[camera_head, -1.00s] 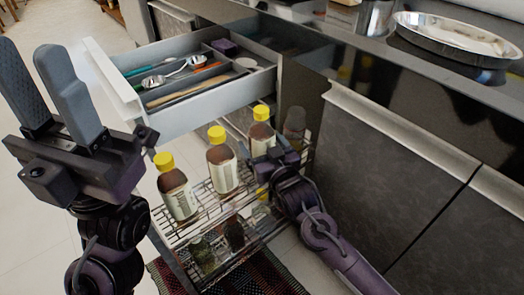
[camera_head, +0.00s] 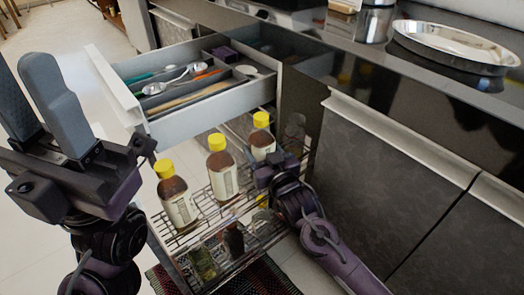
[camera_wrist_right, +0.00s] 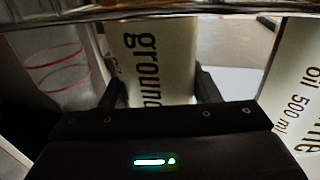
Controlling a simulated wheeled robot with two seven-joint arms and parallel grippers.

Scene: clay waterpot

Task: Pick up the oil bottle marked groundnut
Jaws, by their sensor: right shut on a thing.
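The bottle marked groundnut (camera_head: 262,145) has a yellow cap and a pale label. It stands upright at the back of the row on the pull-out wire rack (camera_head: 208,212). In the right wrist view its label (camera_wrist_right: 152,60) reads "groun" between the fingers. My right gripper (camera_head: 268,170) is shut on this bottle at its lower part, which the gripper partly hides. My left gripper (camera_head: 35,100) is raised at the left, empty, with its fingers apart.
Two similar yellow-capped bottles, a middle one (camera_head: 222,178) and a front one (camera_head: 177,203), stand close by on the rack. A clear container (camera_head: 295,130) stands behind. An open cutlery drawer (camera_head: 190,122) overhangs the rack. A cabinet front (camera_head: 400,180) lies to the right.

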